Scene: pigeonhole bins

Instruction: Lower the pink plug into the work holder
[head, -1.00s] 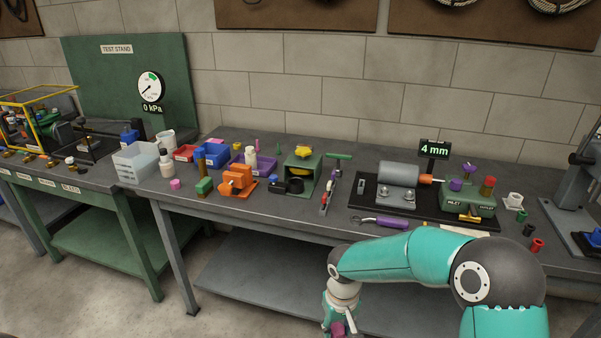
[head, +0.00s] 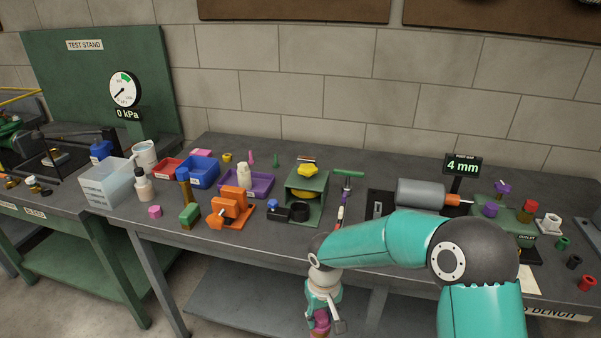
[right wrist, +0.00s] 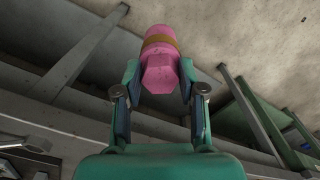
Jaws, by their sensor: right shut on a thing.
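The pink plug (head: 320,320), with a brown band, is in my right gripper (head: 322,316), low in front of the bench's front edge. In the right wrist view the pink plug (right wrist: 160,72) sits between the two fingers of the right gripper (right wrist: 158,82), which are shut on it. Its hexagonal end faces the camera. An orange vise-like fixture (head: 232,204), which looks like the work holder, stands on the bench up and left of the gripper, well apart from the plug. My left gripper is not in view.
The bench front edge lies between the plug and these. A grey motor (head: 420,194) is at the right.

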